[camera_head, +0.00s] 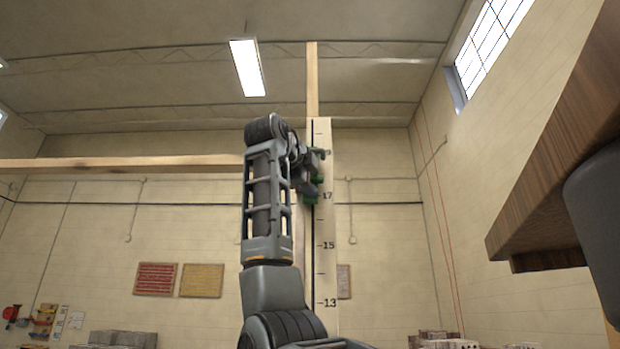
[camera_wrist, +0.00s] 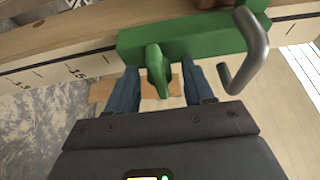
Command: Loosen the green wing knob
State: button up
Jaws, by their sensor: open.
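The green wing knob (camera_wrist: 157,70) stands out from a green block (camera_wrist: 190,36) in the wrist view. The block sits across a wooden board with a printed scale (camera_wrist: 60,72). My gripper (camera_wrist: 159,78) is open, its two blue fingers on either side of the knob, with gaps visible on both sides. A bent grey metal rod (camera_wrist: 252,48) sits just right of the fingers. In the head view, my gripper (camera_head: 314,168) is high up at the upright scale board (camera_head: 322,240), near the 17 mark. Green parts (camera_head: 309,200) show there, but my arm partly hides them.
A wooden beam (camera_head: 120,165) runs level from the left toward the board, behind my arm. A dark wooden piece (camera_head: 560,160) juts in close at the right. Stacked grey blocks (camera_head: 122,339) stand low at the left. The air between the board and the right wall is open.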

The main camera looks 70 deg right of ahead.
grip_shut()
dwell(0.4)
jog(key=shift+n, duration=0.3)
jog(key=n+h+b, duration=0.1)
jog(key=n, duration=0.2)
jog(key=shift+f, duration=0.15)
jog(key=n+t+h, duration=0.1)
jog(key=n, duration=0.2)
jog(key=n+t+h+b, duration=0.1)
jog(key=n, duration=0.2)
jog(key=shift+n+t, duration=0.3)
jog(key=n+t, duration=0.1)
jog(key=n, duration=0.2)
jog(key=n+t+b, duration=0.1)
jog(key=n, duration=0.2)
jog(key=shift+t+h, duration=0.3)
jog(key=shift+t, duration=0.1)
jog(key=shift+r+n+t+y+b, duration=0.15)
jog(key=shift+n+t, duration=0.6)
jog(key=shift+n, duration=0.75)
jog(key=shift+r+n+t+y+b, duration=0.1)
jog(key=shift+n+t+y+b, duration=0.15)
jog(key=shift+n+t, duration=0.9)
jog(key=shift+n, duration=0.65)
